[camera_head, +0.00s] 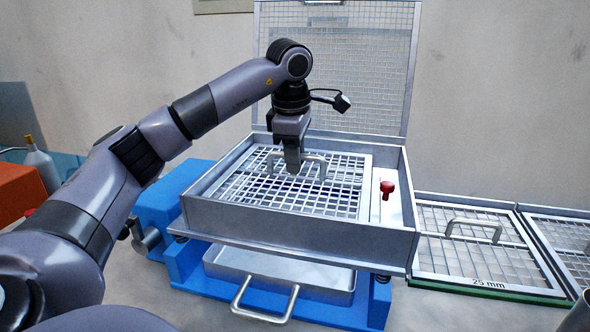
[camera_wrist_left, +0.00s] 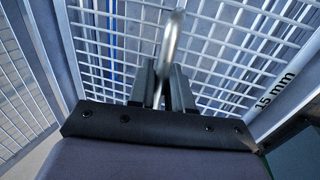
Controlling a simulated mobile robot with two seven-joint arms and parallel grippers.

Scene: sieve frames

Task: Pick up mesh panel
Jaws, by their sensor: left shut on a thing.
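A metal mesh panel (camera_head: 330,195) with a square grid lies inside the grey sieve box, as far as the head view shows. In the left wrist view the same mesh panel (camera_wrist_left: 225,45) carries a "15 mm" label on its frame. My left gripper (camera_head: 293,168) reaches down over the panel and is shut on its bent metal handle (camera_head: 318,160). The handle (camera_wrist_left: 172,45) stands between the two dark fingers (camera_wrist_left: 163,88) in the wrist view. Part of the panel is hidden behind the gripper. My right gripper is not in view.
The sieve box (camera_head: 300,224) has a raised mesh lid (camera_head: 375,75) behind and a red knob (camera_head: 387,187) inside right. A tray (camera_head: 280,275) sits below in the blue base (camera_head: 187,262). A "25 mm" panel (camera_head: 478,245) lies at right. A bottle (camera_head: 40,163) stands at far left.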

